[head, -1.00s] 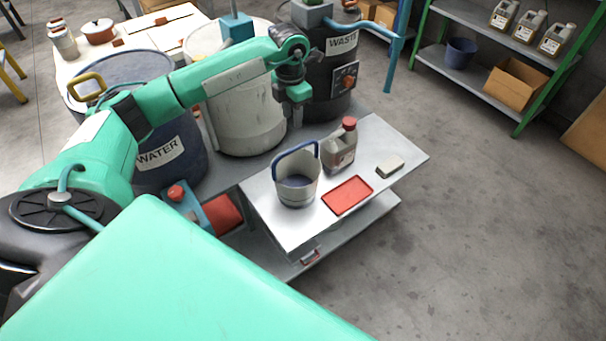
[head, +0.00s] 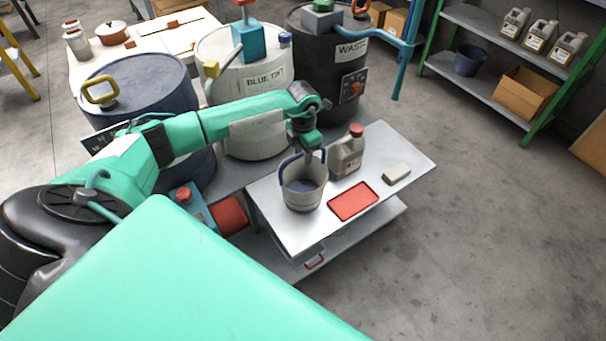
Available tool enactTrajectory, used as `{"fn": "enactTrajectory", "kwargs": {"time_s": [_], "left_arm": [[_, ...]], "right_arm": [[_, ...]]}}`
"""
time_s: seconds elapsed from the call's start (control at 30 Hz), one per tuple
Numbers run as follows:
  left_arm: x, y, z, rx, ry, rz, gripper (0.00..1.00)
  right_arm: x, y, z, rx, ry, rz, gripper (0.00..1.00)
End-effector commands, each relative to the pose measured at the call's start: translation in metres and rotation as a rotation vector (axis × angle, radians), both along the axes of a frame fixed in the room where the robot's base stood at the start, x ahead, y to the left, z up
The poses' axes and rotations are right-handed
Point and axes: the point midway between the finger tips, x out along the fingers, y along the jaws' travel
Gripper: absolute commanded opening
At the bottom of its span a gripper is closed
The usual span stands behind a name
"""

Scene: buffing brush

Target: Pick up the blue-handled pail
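My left gripper (head: 310,153) points down at the top of the blue handle, just above the pail's mouth, and hides the handle's upper middle. The fingers are small and dark here, so I cannot tell whether they are open or closed on the handle. My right gripper is not in view.
A jug with a red cap (head: 346,152) stands close right of the pail. A red tray (head: 353,201) and a pale block (head: 397,173) lie on the table. Large drums, including the white one (head: 262,83) and the waste one (head: 335,62), stand behind. Floor at right is clear.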

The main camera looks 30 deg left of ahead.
Motion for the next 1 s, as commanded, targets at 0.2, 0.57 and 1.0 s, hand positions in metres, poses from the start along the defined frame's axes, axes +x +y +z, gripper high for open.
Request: {"fn": "enactTrajectory", "kwargs": {"time_s": [0.2, 0.57, 1.0], "left_arm": [[0.0005, 0.0007, -0.0082, 0.001, -0.003, 0.0, 0.36], [0.0003, 0.0006, -0.008, 0.001, -0.001, 0.0, 0.0], [0.0003, 0.0007, -0.0078, 0.001, -0.001, 0.0, 0.0]], "right_arm": [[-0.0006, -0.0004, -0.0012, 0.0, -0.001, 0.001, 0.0], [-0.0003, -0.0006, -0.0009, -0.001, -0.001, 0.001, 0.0], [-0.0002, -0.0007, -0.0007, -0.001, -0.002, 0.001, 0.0]]}}
